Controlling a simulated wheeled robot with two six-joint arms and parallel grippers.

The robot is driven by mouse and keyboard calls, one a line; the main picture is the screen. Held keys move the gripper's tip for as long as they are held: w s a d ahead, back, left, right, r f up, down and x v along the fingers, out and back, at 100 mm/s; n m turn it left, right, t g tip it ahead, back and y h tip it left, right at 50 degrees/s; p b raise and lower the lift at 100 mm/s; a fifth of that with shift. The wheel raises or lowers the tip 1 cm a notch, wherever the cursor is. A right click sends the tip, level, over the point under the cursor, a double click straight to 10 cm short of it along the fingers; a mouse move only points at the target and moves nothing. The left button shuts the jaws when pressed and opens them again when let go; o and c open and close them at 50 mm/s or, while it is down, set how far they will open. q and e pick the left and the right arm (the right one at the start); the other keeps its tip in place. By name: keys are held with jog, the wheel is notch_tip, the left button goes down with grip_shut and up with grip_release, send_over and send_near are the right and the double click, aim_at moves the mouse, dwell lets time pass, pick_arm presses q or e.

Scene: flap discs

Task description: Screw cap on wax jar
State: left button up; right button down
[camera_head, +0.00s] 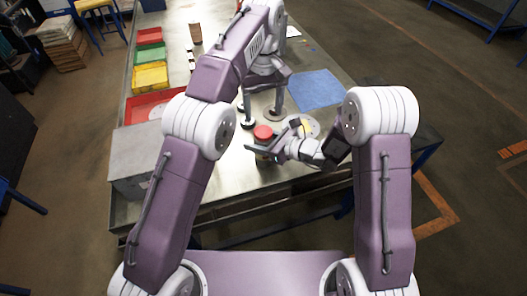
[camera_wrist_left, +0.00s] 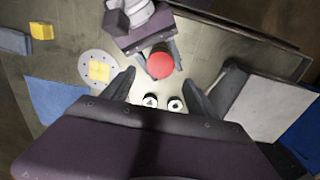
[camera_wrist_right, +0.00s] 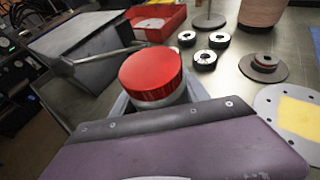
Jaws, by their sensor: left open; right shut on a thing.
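A red cap (camera_head: 263,132) sits level on top of the wax jar in the head view. It also shows in the left wrist view (camera_wrist_left: 160,65) and large in the right wrist view (camera_wrist_right: 151,73). A pale band of the jar (camera_wrist_right: 162,100) shows under the cap; the rest is hidden by my right gripper. I cannot tell how tight the cap is. My right gripper (camera_head: 264,147) is shut around the jar below the cap. My left gripper (camera_head: 263,112) is open and empty, pointing down beyond the jar, with its fingers apart from the cap.
A grey box (camera_head: 135,155) stands at the table's near left corner, beside a red tray (camera_head: 150,107). A round perforated disc with a yellow square (camera_wrist_right: 300,112) and a blue mat (camera_head: 314,90) lie to the right. Several small black-and-white rings (camera_wrist_right: 205,59) stand near the jar.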

aim_at(263, 132)
pick_arm(q)
notch_tip(263, 132, down, 8)
jog(key=shift+r, duration=0.25)
jog(key=c, duration=1.5)
jog(key=o, duration=1.7)
jog(key=shift+c, duration=0.2)
notch_tip(263, 132, up, 8)
jog(key=shift+f, duration=0.2)
